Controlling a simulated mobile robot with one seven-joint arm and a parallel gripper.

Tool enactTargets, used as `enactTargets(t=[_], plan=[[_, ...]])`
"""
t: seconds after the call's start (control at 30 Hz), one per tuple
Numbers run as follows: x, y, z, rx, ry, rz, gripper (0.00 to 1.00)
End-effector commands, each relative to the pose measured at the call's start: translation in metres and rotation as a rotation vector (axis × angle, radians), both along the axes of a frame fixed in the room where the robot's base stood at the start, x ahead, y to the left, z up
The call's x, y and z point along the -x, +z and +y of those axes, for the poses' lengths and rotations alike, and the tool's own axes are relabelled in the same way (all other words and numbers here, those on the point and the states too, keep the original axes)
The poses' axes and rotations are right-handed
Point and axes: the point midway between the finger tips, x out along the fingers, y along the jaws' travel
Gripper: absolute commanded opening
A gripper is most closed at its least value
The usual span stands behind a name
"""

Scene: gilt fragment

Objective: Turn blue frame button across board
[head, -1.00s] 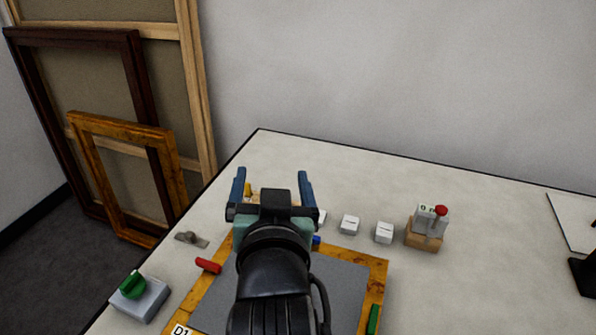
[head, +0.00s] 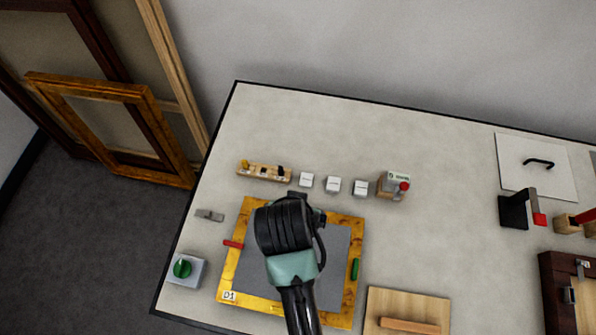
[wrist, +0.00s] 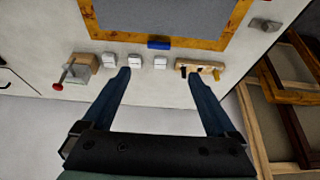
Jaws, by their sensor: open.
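The gilt frame (head: 228,275) lies flat on the table around a grey board (head: 338,270). The blue button (wrist: 159,43) sits on the frame's far bar, lengthwise along it in the wrist view. In the head view my arm mostly hides it. My gripper (wrist: 156,73) is open and empty, its two blue fingers apart, pointing towards the frame. In the wrist image the blue button lies beyond and between the fingertips; height above the table is hard to tell. A red button (head: 233,244) crosses the left bar, and a green button (head: 355,269) lies along the right bar.
White blocks (head: 333,185), a wooden strip with pegs (head: 264,172) and a block with a red-knobbed lever (head: 393,186) stand just behind the frame. A grey box with a green knob (head: 185,269) is at left. A wooden board (head: 407,305) lies at right. The table's back is clear.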

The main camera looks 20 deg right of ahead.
Motion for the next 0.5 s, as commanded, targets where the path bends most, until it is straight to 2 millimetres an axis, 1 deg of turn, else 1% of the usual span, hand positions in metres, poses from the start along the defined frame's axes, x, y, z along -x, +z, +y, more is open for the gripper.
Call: enactTargets(t=[0.07,0.17,0.27,0.5], plan=[[0.004,-0.001,0.000,-0.003,-0.005,0.015,0.93],[0.002,-0.008,-0.002,-0.004,-0.007,0.017,0.93],[-0.002,-0.020,-0.005,-0.003,-0.007,0.017,0.93],[-0.015,-0.057,-0.013,-0.003,-0.006,0.016,0.93]])
